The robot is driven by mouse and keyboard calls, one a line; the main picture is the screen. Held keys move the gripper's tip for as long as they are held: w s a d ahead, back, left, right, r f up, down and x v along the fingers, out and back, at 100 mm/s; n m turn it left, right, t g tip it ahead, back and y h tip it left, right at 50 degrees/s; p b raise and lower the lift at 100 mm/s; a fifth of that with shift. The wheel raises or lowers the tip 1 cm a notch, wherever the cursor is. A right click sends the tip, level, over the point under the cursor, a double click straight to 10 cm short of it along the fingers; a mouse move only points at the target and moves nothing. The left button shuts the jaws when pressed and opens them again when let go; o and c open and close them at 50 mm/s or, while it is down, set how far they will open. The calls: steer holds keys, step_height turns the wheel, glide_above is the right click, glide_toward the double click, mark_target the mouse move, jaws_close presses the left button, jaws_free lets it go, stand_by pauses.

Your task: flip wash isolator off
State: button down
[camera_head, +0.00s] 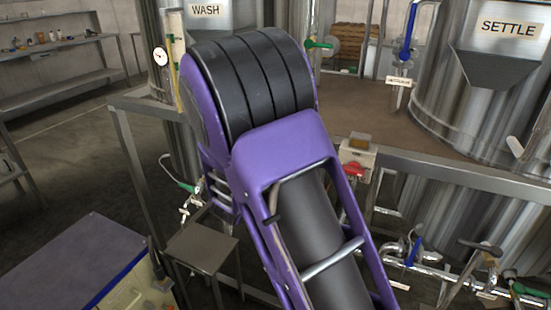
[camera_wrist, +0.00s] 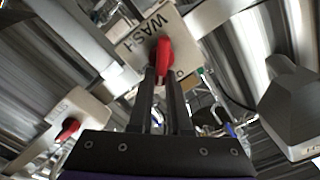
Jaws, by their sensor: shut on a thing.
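The wash isolator (camera_wrist: 144,38) is a pale box lettered WASH, seen tilted at the top middle of the wrist view. Its red handle (camera_wrist: 165,50) lies between the fingertips of my gripper (camera_wrist: 165,78), which is shut on it. The handle points down the picture towards the gripper. A mark like an O shows on the box just right of the handle. In the head view my purple and black arm hides the gripper and the handle it holds.
A second pale box with a red handle (camera_wrist: 68,129) is at the left of the wrist view. In the head view, a box with a red handle (camera_head: 353,171) hangs by the platform rail. The SETTLE tank (camera_head: 470,95), blue-handled valve (camera_head: 409,35) and lower pipes stand right.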

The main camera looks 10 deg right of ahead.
steer(key=shift+s+d+f+m, duration=0.1)
steer(key=shift+f+m, duration=0.2)
steer(key=shift+m, duration=1.25)
steer(key=shift+s+d+f+m, duration=0.1)
steer(key=shift+f+m, duration=0.15)
steer(key=shift+m, duration=1.35)
steer(key=shift+d+f+m, duration=0.1)
steer(key=shift+f+m, duration=0.2)
steer(key=shift+m, duration=1.25)
steer(key=c, duration=0.9)
jaws_free()
steer(key=shift+o, duration=0.2)
steer(key=shift+a, duration=0.1)
steer(key=v, duration=1.7)
steer(key=shift+s, duration=0.15)
